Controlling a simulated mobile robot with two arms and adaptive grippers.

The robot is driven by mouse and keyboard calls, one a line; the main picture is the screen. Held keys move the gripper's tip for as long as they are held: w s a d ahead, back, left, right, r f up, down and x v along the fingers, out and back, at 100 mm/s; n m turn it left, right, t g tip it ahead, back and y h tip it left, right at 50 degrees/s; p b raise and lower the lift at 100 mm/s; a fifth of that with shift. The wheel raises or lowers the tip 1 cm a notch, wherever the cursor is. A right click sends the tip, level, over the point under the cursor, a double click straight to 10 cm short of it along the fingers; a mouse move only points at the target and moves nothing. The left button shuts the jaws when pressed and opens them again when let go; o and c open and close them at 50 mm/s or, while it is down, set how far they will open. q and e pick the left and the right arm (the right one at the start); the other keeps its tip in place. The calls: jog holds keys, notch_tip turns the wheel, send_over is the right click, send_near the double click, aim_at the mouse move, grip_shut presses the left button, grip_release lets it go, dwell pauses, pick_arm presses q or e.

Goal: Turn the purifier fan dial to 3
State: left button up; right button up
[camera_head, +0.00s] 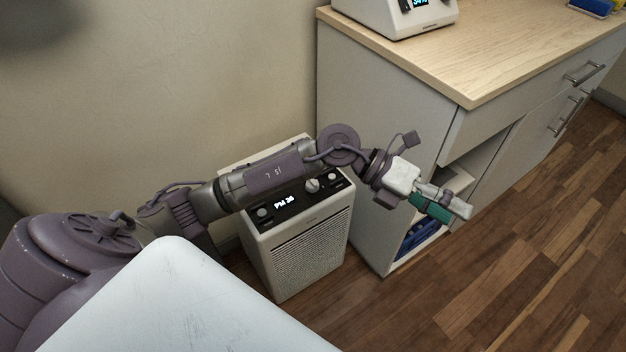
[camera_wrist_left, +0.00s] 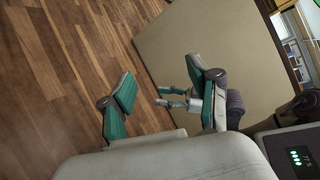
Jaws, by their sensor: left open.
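The air purifier (camera_head: 298,252) is a pale box on the floor against the wall, left of the cabinet. Its black top panel has a lit "PM" display (camera_head: 285,203) and several light knobs, one a larger dial (camera_head: 313,185) right of the display. My left arm passes over the purifier and hides part of its top. My left gripper (camera_head: 447,209) is beyond it to the right, in front of the cabinet, with green pads. In the left wrist view the gripper (camera_wrist_left: 158,95) is open, with nothing between its fingers. The dial's setting is too small to read.
The white cabinet (camera_head: 375,130) with a wooden top stands right of the purifier, with an open lower shelf holding blue things (camera_head: 418,238). A white device (camera_head: 397,16) with a display stands on top. The wooden floor (camera_head: 500,260) at right is clear.

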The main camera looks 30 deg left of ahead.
pick_arm(q)
jog(key=w+a+f+m+y, duration=0.1)
jog(key=w+a+f+y, duration=0.1)
jog(key=a+f+y, duration=0.3)
jog(key=n+g+y+b, duration=0.2)
jog(key=y, duration=0.9)
send_over(314, 183)
notch_tip(314, 183, down, 8)
jog(key=shift+r, duration=0.15)
jog(key=f, duration=0.2)
jog(key=f+b, duration=0.1)
jog(key=f, duration=0.2)
jog(key=shift+w+a+f, duration=0.1)
jog(key=shift+a+f, duration=0.15)
jog(key=shift+f, duration=0.05)
jog(key=shift+f+b, duration=0.25)
jog(key=shift+b, duration=0.05)
pick_arm(e)
jog(key=w+a+r+t+y, duration=0.2)
jog(key=w+a+r+t, duration=0.2)
jog(key=w+r+t, duration=0.4)
notch_tip(314, 183, up, 4)
jog(key=shift+w+r+n+t+y, duration=0.1)
jog(key=shift+w+n+t+y, duration=0.25)
jog(key=shift+t, duration=0.45)
jog(key=shift+a, duration=0.1)
